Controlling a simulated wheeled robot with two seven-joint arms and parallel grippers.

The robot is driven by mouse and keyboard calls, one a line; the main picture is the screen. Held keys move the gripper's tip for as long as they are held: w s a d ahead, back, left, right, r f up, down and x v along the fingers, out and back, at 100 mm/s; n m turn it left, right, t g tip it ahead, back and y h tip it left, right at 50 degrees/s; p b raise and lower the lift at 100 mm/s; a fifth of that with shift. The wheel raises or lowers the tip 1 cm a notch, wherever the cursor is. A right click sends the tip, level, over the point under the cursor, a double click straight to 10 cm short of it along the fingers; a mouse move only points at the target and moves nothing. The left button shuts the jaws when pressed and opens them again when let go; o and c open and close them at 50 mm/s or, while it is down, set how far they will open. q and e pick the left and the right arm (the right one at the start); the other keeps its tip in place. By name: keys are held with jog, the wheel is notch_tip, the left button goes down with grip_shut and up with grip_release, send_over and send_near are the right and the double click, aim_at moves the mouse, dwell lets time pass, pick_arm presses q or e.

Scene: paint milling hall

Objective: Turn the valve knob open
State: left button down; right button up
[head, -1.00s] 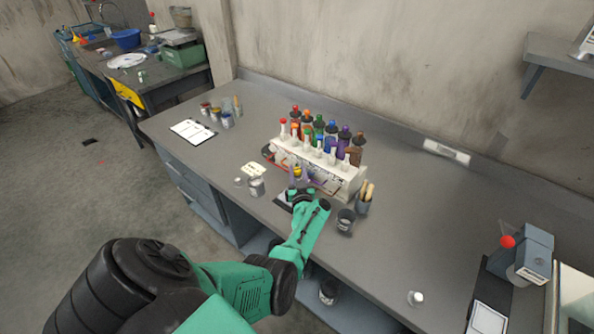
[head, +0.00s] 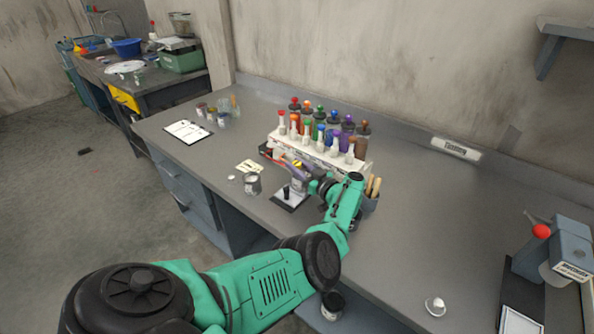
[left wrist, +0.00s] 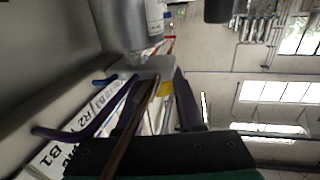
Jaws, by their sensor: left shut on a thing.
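The yellow valve knob (head: 298,163) is low on the front of the white bottle rack (head: 362,175). My left gripper (head: 293,168) reaches in from the right, low over the bench, with its purple fingers shut around the knob. In the left wrist view a small yellow patch of the knob (left wrist: 166,93) shows near the dark fingers, beside the rack's labelled front; much of it is hidden. How far the knob is turned cannot be told. My right gripper is in neither view.
Bottles with coloured caps stand along the rack. An open can (head: 252,184) and a dark pad (head: 290,203) are close to the gripper. A cup of brushes (head: 371,199) stands just right of my wrist. The bench's right middle is mostly clear.

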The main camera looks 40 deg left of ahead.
aim_at(297, 163)
pick_arm(q)
jog(key=shift+a+r, duration=0.1)
jog(key=shift+r, duration=0.05)
jog(key=c, duration=0.5)
grip_release()
jog(key=shift+c, duration=0.2)
jog(key=shift+r+p, duration=0.4)
notch_tip(297, 163, up, 5)
jog(key=p, duration=0.2)
jog(key=shift+r+p, duration=0.1)
jog(key=shift+p, duration=0.3)
notch_tip(297, 163, up, 14)
jog(key=p, duration=0.3)
